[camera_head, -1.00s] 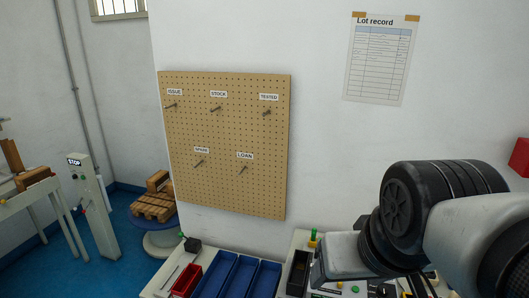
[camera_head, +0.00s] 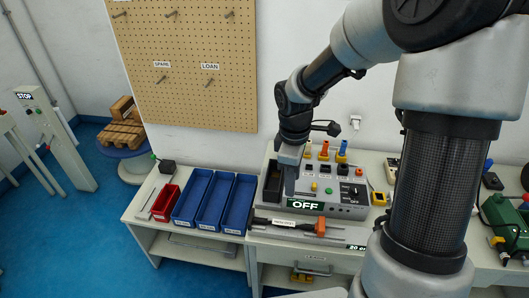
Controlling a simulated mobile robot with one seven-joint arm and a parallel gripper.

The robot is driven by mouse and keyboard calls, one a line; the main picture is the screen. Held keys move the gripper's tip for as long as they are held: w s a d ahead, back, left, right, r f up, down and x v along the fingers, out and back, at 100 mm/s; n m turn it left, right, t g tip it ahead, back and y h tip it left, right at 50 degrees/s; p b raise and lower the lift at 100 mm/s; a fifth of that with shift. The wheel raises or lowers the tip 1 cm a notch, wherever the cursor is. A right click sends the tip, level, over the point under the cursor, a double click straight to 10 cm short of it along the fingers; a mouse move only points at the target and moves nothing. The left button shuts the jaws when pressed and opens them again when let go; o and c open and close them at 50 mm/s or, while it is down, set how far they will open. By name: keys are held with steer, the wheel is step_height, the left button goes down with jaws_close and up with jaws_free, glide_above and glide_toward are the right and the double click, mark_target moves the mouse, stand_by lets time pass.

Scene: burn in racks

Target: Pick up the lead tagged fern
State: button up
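No tag reading "fern" can be made out in the head view. I cannot tell whether any is the lead. A dark item with a white label (camera_head: 282,222) and an orange end (camera_head: 320,226) lies along the bench front; its label is too small to read. My gripper (camera_head: 290,185) points down over the unit's left part, above the OFF sign. Its fingers are too small to tell apart.
Blue bins (camera_head: 213,203) and a red bin (camera_head: 164,202) stand on the bench left of the unit. A pegboard (camera_head: 190,75) with labelled, empty-looking pegs hangs behind. A green machine (camera_head: 503,218) stands far right. My arm hides part of the right bench.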

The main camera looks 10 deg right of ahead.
step_height(320, 180, down, 4)
steer(key=a+n, duration=0.1)
steer(key=n, duration=0.1)
steer(key=b, duration=0.1)
glide_above(284, 223)
steer(key=shift+y, duration=0.3)
step_height(284, 223, down, 10)
steer(key=shift+w+f, duration=0.1)
steer(key=shift+f, duration=2.95)
jaws_close()
